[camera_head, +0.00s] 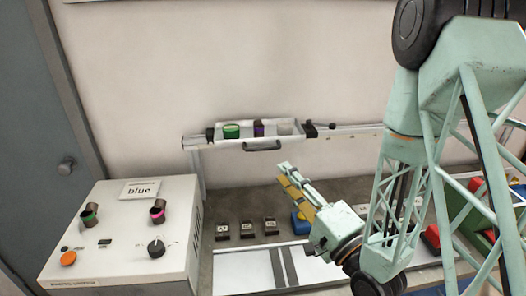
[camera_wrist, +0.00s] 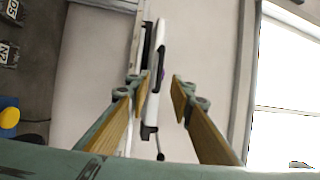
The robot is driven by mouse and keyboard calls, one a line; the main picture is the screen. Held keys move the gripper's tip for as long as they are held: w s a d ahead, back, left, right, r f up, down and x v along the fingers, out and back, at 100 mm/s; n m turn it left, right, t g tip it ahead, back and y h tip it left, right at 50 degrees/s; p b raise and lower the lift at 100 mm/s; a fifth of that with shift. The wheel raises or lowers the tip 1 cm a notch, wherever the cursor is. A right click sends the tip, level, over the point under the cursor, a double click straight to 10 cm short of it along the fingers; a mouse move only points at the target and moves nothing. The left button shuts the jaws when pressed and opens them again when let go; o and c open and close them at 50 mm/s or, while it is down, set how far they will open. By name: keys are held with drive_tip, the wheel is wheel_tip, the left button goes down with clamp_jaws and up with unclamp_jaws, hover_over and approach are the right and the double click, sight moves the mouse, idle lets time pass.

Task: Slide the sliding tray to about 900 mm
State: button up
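The sliding tray (camera_head: 287,140) is a shallow white tray on a rail (camera_head: 355,131) along the back wall, toward the rail's left part. It carries a green cup (camera_head: 231,131), a purple-black item (camera_head: 258,129) and a pale item (camera_head: 285,128). A dark handle (camera_head: 262,146) is on its front. My gripper (camera_head: 283,174) is below and in front of the tray's right end, apart from it. In the wrist view my gripper (camera_wrist: 154,90) has its two wood-padded fingers spread, with part of the tray seen beyond the gap. Nothing is held.
Several small labelled blocks (camera_head: 246,230) and a blue-yellow item (camera_head: 300,222) lie on the bench below the rail. Red and green parts are at the right, partly behind my arm.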

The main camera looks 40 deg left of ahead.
sight(263, 149)
drive_tip(key=shift+a, duration=0.15)
drive_tip(key=b+x, duration=0.3)
drive_tip(key=x, duration=1)
idle(0.4)
drive_tip(key=shift+c, duration=0.5)
clamp_jaws()
